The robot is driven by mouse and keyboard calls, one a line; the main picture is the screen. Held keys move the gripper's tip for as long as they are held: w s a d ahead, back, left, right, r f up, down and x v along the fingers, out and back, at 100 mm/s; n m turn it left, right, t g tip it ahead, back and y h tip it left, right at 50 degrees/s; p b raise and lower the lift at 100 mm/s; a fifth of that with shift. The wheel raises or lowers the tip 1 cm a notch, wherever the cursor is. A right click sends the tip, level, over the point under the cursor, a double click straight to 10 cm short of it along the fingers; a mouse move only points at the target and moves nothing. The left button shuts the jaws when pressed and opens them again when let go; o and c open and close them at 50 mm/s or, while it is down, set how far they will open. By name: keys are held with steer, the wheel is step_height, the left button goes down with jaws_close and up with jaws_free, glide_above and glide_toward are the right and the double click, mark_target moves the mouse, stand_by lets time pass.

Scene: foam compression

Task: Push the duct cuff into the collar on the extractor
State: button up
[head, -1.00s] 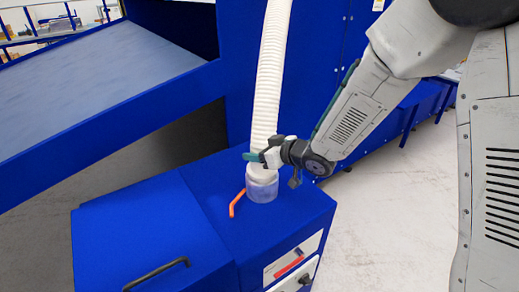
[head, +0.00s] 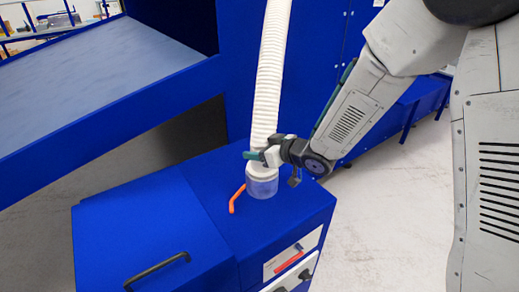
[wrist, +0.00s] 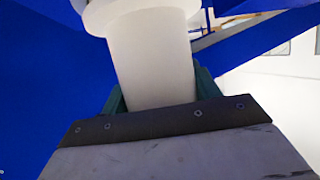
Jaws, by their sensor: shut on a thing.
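A white ribbed duct (head: 270,75) hangs from above and ends in a smooth white cuff (head: 260,169). The cuff stands upright, its lower end at the mouth of the pale, clear-looking collar (head: 262,188) on the blue extractor (head: 225,210). I cannot tell how deep it sits inside. My gripper (head: 262,156) is shut on the cuff from the right, just above the collar. In the wrist view the white cuff (wrist: 155,60) fills the space between my teal fingers (wrist: 160,95), with a wider white rim at the top. The collar is not clearly seen there.
An orange lever (head: 236,199) stands beside the collar on its left. A black handle (head: 156,271) is on the lid at the front left. A panel with a red strip (head: 289,262) is on the front. A large blue machine (head: 185,110) stands behind.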

steer(key=shift+f, duration=0.35)
stand_by(0.3)
steer(key=o, duration=1.2)
